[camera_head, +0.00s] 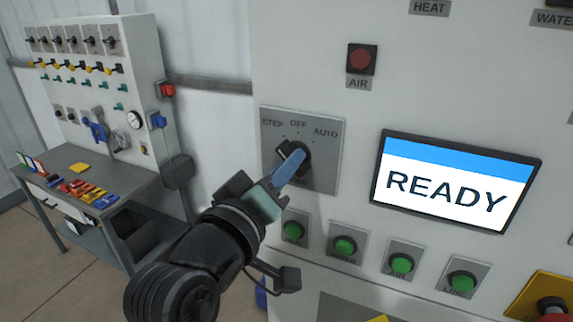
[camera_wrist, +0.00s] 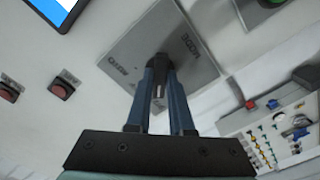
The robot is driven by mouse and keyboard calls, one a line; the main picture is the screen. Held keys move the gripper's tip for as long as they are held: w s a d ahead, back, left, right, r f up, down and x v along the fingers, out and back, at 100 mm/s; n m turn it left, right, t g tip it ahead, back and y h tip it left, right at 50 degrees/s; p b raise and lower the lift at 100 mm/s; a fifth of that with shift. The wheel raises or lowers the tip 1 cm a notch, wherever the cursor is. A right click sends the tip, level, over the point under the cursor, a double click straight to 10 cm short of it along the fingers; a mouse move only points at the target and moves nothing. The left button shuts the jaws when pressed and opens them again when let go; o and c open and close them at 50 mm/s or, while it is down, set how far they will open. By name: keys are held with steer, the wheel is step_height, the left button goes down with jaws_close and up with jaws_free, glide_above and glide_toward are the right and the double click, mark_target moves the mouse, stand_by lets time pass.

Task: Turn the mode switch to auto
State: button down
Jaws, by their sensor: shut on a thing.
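The mode switch (camera_head: 303,149) is a black rotary knob on a grey plate (camera_head: 327,173) on the white cabinet front. The plate reads STEP, OFF and AUTO from left to right above the knob in the head view. My gripper (camera_head: 294,160) reaches it from the lower left, with its blue fingers at the knob. In the wrist view my gripper (camera_wrist: 160,66) has one finger on each side of the knob's handle (camera_wrist: 160,90) and is shut on it. The fingers hide part of the knob, and I cannot tell which label its pointer faces.
A READY screen (camera_head: 450,185) is right of the plate, with several green buttons (camera_head: 345,247) below. The red AIR button (camera_head: 362,59) is above. A second panel (camera_head: 95,85) and a bench (camera_head: 130,180) with coloured items stand at left.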

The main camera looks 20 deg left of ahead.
steer(key=shift+f+b, duration=0.1)
steer(key=shift+b, duration=0.2)
steer(key=shift+m+b, duration=6.95)
steer(key=shift+m, duration=1.95)
steer(key=c, duration=0.8)
jaws_free()
steer(key=shift+s, duration=0.1)
